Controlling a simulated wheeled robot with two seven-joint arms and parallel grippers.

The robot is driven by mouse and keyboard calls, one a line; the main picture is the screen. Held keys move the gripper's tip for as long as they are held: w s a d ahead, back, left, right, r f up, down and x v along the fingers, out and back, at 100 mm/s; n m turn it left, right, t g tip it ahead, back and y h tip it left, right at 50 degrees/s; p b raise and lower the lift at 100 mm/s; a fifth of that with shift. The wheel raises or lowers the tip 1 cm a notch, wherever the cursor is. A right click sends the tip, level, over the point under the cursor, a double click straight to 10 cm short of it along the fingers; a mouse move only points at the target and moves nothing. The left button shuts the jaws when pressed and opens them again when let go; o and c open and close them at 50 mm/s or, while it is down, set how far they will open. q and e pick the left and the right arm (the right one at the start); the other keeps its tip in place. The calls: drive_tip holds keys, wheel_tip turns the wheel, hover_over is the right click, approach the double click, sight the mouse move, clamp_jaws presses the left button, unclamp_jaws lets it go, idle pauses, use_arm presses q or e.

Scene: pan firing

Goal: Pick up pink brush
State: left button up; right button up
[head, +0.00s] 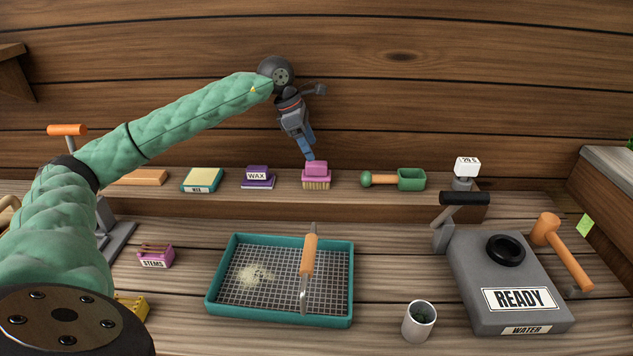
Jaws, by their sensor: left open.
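The pink brush (316,181) stands on the raised back shelf, with a pink handle block on top and pale bristles below. My left gripper (308,157) comes down from above, its blue-grey fingers pointing at the brush. It is open, and its tips are at or just above the brush's top. I cannot tell whether they touch it. My right gripper is not in view.
On the shelf (345,204), a purple WAX box (257,176) stands left of the brush and a green scoop (410,179) lies to the right. Below are a teal mesh tray (213,298), a cup (419,321) and a grey READY box (470,282).

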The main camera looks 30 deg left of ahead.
sight(319, 174)
use_arm(q)
wheel_tip(319, 174, down, 2)
drive_tip(key=shift+f+b, duration=0.25)
drive_tip(key=shift+b, duration=0.65)
drive_tip(key=shift+w+f, duration=0.1)
drive_tip(key=shift+p+x, duration=0.4)
drive_tip(key=shift+x, duration=0.75)
drive_tip(key=shift+p+x, duration=0.85)
drive_tip(key=shift+x, duration=1.75)
drive_tip(key=c, duration=1.1)
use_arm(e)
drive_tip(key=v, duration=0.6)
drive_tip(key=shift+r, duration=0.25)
